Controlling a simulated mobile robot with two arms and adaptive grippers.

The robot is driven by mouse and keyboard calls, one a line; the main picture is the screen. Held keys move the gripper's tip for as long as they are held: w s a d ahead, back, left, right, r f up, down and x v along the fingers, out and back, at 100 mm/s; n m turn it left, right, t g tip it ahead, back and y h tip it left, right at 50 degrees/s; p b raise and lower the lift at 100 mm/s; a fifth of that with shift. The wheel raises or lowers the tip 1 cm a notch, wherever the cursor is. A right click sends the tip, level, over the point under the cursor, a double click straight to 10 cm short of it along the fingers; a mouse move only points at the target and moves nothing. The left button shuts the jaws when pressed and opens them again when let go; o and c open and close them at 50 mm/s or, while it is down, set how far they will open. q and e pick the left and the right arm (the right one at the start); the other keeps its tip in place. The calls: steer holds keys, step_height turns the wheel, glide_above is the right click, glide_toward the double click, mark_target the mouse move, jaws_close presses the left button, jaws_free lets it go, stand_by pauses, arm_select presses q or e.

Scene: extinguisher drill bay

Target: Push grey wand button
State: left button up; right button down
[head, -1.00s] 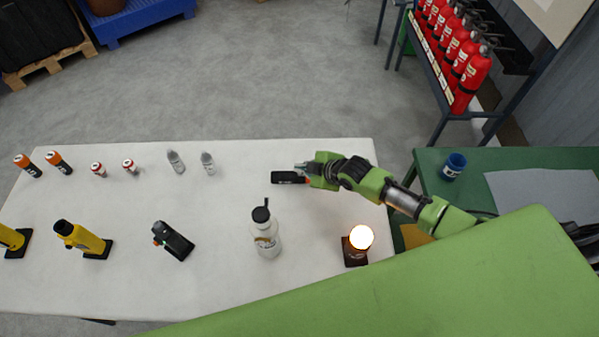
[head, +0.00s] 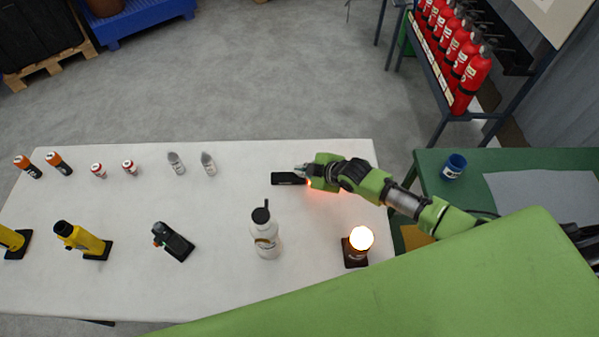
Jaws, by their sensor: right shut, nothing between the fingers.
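My right gripper (head: 301,169) reaches in from the right, shut and empty, with its tips low at the right end of a dark flat bar (head: 286,178). This bar lies on the white table and may be the grey wand; its right end is hidden by my gripper. An orange-red glow (head: 309,184) shows there. I cannot tell whether the tips touch the bar or a button. A dark grey device (head: 176,241) with a small green and red part rests on a black base further left. My left gripper is not in view.
The white table (head: 220,215) also holds a white bottle (head: 265,238), a lit lamp (head: 357,246), yellow torches (head: 82,238), silver pointed items (head: 208,164) and small batteries (head: 58,163). A green bench (head: 430,172) with a blue cup (head: 454,166) stands right. Red extinguishers (head: 470,80) stand behind.

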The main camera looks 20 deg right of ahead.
steer(key=shift+r, duration=0.25)
step_height(320, 180, up, 6)
steer(key=p, duration=0.5)
stand_by(0.5)
steer(key=shift+f, duration=0.1)
